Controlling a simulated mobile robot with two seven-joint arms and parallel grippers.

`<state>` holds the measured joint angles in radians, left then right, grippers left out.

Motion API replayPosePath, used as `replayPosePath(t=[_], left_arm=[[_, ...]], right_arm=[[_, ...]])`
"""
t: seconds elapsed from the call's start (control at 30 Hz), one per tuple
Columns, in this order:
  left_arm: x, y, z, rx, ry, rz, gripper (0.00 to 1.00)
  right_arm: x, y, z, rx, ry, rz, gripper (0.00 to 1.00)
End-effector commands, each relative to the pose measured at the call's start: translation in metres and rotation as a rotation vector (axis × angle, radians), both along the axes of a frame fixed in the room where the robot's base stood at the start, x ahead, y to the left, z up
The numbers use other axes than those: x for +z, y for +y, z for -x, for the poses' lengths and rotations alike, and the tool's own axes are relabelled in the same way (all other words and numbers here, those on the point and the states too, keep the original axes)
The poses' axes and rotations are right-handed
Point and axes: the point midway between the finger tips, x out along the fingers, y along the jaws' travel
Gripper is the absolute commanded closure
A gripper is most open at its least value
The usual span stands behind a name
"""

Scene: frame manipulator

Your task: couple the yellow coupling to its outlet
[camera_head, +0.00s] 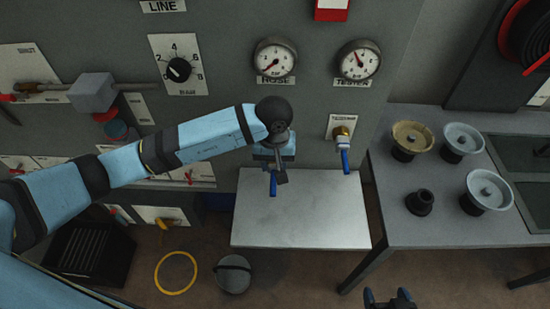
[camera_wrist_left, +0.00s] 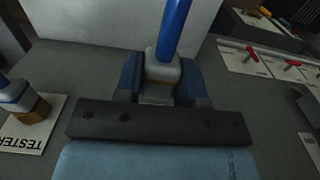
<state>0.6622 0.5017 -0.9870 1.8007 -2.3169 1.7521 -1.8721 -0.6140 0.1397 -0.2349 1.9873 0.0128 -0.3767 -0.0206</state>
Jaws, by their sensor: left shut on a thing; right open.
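A tan-yellow round coupling (camera_head: 411,138) lies on the grey table at the right; I take it for the yellow coupling. My left gripper (camera_head: 275,165) is at the panel below the HOSE gauge. It is shut on a pale valve body with a blue handle (camera_head: 273,187). The left wrist view shows the pale body (camera_wrist_left: 162,72) between the fingers and the blue handle (camera_wrist_left: 174,28) rising past them. The arm hides the outlet behind it. A brass outlet with a blue-handled valve (camera_head: 343,141) is under the TESTER gauge. My right gripper (camera_head: 388,300) is open at the bottom edge, partly cut off.
Two grey round couplings (camera_head: 462,138) (camera_head: 487,190) and a black fitting (camera_head: 420,202) share the right table (camera_head: 395,195). A bare metal shelf (camera_head: 300,215) sits below the panel. A yellow ring (camera_head: 175,272) and a dark bucket (camera_head: 233,273) are on the floor.

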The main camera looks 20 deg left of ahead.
Motion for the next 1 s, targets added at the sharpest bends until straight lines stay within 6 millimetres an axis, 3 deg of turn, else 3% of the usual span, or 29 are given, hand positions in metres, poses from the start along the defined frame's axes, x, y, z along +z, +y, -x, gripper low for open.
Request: replayPosePath(t=[0.27, 0.7, 1.0], left_arm=[[0.000, 0.001, -0.004, 0.000, -0.001, 0.001, 0.85], [0.000, 0.011, -0.040, 0.001, 0.000, 0.001, 0.85], [0.000, 0.015, -0.054, -0.001, 0.000, 0.001, 0.85]], right_arm=[[0.000, 0.000, 0.001, 0.001, 0.000, -0.001, 0.20], [0.000, 0.001, -0.001, 0.001, -0.009, -0.003, 0.20], [-0.005, 0.000, 0.000, 0.000, -0.003, -0.001, 0.20]])
